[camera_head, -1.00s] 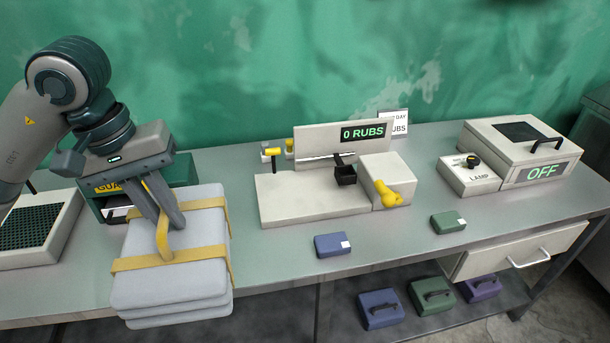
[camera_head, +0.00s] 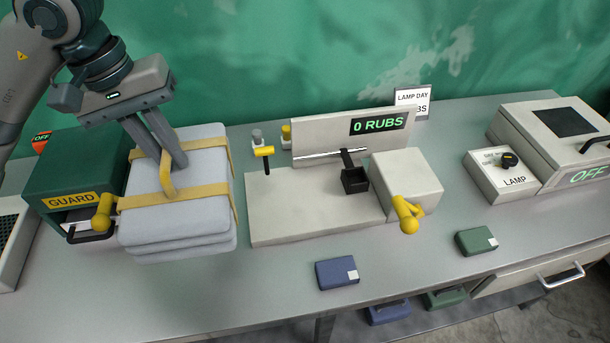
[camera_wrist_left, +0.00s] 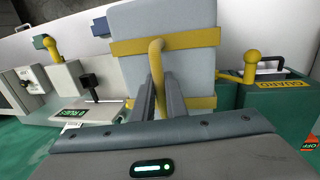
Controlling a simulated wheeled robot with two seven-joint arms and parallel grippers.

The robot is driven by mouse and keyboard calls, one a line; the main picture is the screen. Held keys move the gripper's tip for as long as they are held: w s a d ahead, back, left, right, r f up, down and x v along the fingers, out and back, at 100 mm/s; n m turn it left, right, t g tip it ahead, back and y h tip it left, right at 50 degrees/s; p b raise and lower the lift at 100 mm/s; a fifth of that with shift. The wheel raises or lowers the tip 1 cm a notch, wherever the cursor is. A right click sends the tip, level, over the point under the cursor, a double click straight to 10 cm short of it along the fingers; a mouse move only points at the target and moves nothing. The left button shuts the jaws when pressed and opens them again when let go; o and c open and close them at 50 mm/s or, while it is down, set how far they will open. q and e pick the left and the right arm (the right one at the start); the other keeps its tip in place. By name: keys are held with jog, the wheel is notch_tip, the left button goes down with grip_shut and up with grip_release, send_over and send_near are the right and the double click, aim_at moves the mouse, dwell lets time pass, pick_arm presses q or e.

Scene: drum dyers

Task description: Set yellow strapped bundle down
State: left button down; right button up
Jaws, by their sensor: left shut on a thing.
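The yellow strapped bundle (camera_head: 205,215) is a stack of pale grey slabs bound with yellow straps, with a yellow handle on top. My left gripper (camera_head: 172,165) is shut on that handle from above. In the head view the bundle is between the green guard box and the white rub machine. I cannot tell whether its underside touches the bench. In the left wrist view the bundle (camera_wrist_left: 190,80) fills the middle, with the fingers (camera_wrist_left: 160,95) at its handle. My right gripper is not in view.
The green GUARD box (camera_head: 75,170) with a yellow knob stands left of the bundle. The rub machine (camera_head: 310,215), reading 0 RUBS, stands to its right. A blue block (camera_head: 335,274) and a green block (camera_head: 474,242) lie in front. Bare bench (camera_head: 215,295) shows before the bundle.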

pick_arm(q)
jog(key=shift+w+r, duration=0.15)
jog(key=shift+w, duration=0.2)
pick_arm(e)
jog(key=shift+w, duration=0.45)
pick_arm(q)
jog(key=shift+s, duration=0.1)
